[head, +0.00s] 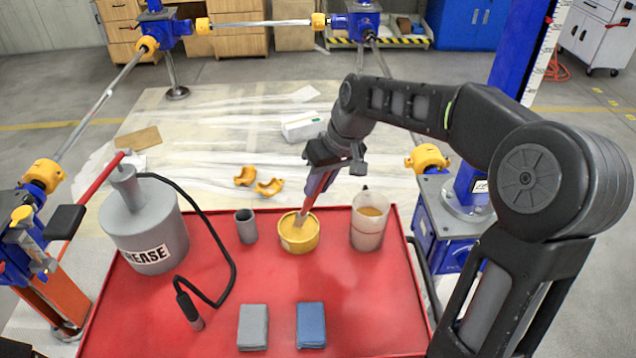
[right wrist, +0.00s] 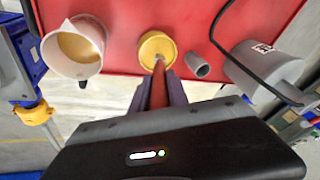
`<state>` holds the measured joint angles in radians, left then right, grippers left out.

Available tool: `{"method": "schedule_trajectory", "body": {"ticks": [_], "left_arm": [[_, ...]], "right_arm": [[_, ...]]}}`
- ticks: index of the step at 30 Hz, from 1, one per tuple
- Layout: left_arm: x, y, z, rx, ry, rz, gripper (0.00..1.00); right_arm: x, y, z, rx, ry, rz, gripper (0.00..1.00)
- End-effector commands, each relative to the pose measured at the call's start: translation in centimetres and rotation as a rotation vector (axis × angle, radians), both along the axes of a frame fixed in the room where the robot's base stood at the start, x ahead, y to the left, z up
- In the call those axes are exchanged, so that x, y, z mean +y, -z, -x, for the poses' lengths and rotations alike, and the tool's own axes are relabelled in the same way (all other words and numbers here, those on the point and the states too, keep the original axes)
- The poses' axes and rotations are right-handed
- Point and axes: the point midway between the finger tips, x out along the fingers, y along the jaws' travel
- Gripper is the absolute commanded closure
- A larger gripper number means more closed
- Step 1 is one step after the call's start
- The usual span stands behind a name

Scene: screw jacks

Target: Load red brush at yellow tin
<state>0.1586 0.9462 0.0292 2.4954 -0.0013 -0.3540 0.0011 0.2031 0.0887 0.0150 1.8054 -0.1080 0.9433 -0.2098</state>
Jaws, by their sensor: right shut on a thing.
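The yellow tin (head: 299,240) stands near the far edge of the red tray, and it also shows in the right wrist view (right wrist: 150,44). The red brush (head: 314,196) is tilted, with its bristle end at the tin's mouth. Whether the bristles touch the contents I cannot tell. My right gripper (head: 322,180) is shut on the brush handle, above the tin. In the right wrist view the brush (right wrist: 159,88) runs between the two fingers towards the tin. My left gripper is not in view.
On the red tray (head: 270,282) stand a grey grease can (head: 145,225), a grey cup (head: 246,226) and a translucent beaker (head: 368,222). A grey cloth (head: 253,327) and a blue cloth (head: 311,325) lie in front. Yellow clamp pieces (head: 268,187) lie on the floor behind.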

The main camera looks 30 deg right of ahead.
Motion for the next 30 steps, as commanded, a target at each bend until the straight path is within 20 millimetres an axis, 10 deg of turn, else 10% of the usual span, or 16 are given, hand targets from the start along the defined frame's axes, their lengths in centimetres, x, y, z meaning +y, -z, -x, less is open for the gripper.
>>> {"method": "schedule_trajectory", "body": {"ticks": [18,30], "left_arm": [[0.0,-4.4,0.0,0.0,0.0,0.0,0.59],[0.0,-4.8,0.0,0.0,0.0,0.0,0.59]], "right_arm": [[0.0,-5.9,-0.1,-0.004,0.0,0.0,1.0],[0.0,-6.5,-0.1,-0.004,0.001,0.0,1.0]]}}
